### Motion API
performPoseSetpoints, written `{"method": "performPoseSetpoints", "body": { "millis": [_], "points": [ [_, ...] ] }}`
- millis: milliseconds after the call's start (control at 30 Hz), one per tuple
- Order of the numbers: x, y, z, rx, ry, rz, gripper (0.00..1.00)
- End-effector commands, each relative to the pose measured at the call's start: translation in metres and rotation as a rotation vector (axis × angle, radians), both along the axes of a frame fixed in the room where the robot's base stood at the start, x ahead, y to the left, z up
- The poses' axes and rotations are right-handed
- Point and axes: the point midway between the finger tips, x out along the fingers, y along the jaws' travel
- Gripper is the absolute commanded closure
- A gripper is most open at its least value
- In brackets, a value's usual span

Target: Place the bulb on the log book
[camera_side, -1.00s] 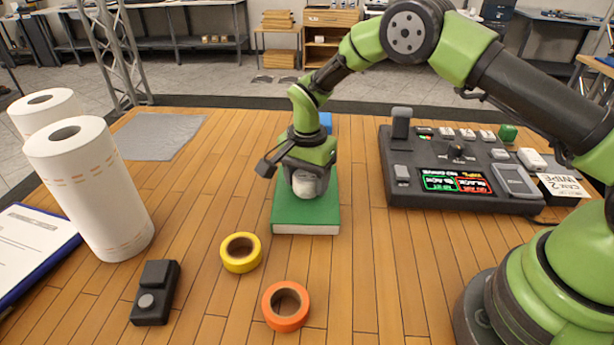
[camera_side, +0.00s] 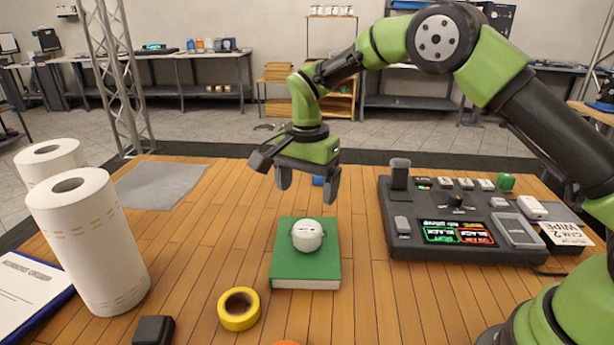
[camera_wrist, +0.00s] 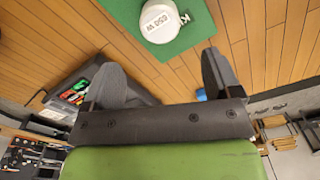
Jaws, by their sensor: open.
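The bulb (camera_side: 307,235), a round white thing, rests on the green log book (camera_side: 306,273) in the side view. In the wrist view the bulb (camera_wrist: 160,20) shows dark lettering and lies on the green cover (camera_wrist: 190,38) at the top. My gripper (camera_side: 308,190) is open and empty, above and behind the bulb, with clear space between the fingers and the bulb. The open fingers also show in the wrist view (camera_wrist: 165,78), apart from the bulb. The bulb's underside is hidden.
A black switcher panel (camera_side: 455,245) stands right of the log book. Yellow tape (camera_side: 239,309) lies in front, and paper rolls (camera_side: 90,243) stand at the left. A small blue object (camera_side: 318,181) is behind the gripper. A grey cloth (camera_side: 160,185) lies at the back left.

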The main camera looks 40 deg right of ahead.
Motion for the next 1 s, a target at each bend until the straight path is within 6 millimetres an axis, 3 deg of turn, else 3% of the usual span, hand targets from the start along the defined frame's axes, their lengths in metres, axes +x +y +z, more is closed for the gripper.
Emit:
{"method": "performPoseSetpoints", "body": {
  "millis": [100, 367, 467, 567, 800, 1000],
  "points": [
    [0.0, 0.0, 0.013, 0.001, -0.002, 0.001, 0.16],
    [-0.001, 0.0, 0.021, 0.001, -0.003, 0.004, 0.16],
    [-0.006, -0.002, 0.038, 0.012, -0.027, 0.033, 0.16],
    [-0.019, -0.006, 0.07, 0.031, -0.08, 0.1, 0.16],
    [-0.089, -0.018, 0.153, 0.055, -0.27, 0.341, 0.16],
    [-0.164, -0.026, 0.185, 0.028, -0.438, 0.534, 0.16]
  ]
}}
